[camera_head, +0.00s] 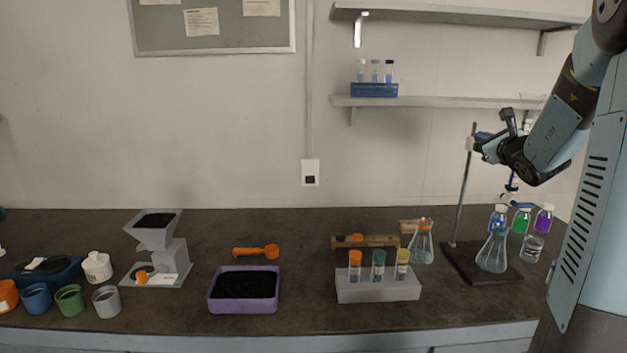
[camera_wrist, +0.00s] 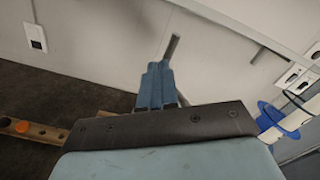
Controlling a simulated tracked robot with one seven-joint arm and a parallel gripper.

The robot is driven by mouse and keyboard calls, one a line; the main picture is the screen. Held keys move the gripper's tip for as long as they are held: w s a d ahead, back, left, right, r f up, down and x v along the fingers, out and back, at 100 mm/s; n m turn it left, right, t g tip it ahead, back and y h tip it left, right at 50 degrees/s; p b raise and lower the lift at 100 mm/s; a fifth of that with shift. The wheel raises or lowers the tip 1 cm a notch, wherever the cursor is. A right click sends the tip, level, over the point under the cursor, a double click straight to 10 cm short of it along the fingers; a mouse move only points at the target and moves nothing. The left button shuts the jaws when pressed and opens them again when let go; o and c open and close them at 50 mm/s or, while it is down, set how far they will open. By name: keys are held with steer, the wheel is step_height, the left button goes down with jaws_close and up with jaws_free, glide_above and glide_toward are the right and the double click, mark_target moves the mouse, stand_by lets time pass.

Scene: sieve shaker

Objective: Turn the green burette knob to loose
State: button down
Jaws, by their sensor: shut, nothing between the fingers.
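My gripper (camera_head: 478,146) is raised beside the upper part of the burette stand's rod (camera_head: 464,192), with its fingers shut and empty. In the wrist view the closed blue-grey fingers (camera_wrist: 156,84) stand close together, and a grey rod end (camera_wrist: 172,46) shows just past them; I cannot tell whether they touch. The burette (camera_head: 513,184) is partly hidden behind my wrist, above the flask. A blue part by the burette (camera_wrist: 277,118) shows at the right of the wrist view, apart from the fingers. I cannot make out the green knob in either view.
A conical flask (camera_head: 492,254) stands on the dark stand base (camera_head: 468,270). Bottles with green (camera_head: 522,221) and purple (camera_head: 544,217) caps are behind it. Another flask (camera_head: 421,243) and a vial rack (camera_head: 378,289) are to the left. A wall shelf (camera_head: 437,102) is behind my gripper.

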steer(key=shift+a+r, duration=0.25)
steer(key=shift+r, duration=0.1)
steer(key=s, duration=0.6)
steer(key=shift+d, duration=0.15)
stand_by(0.4)
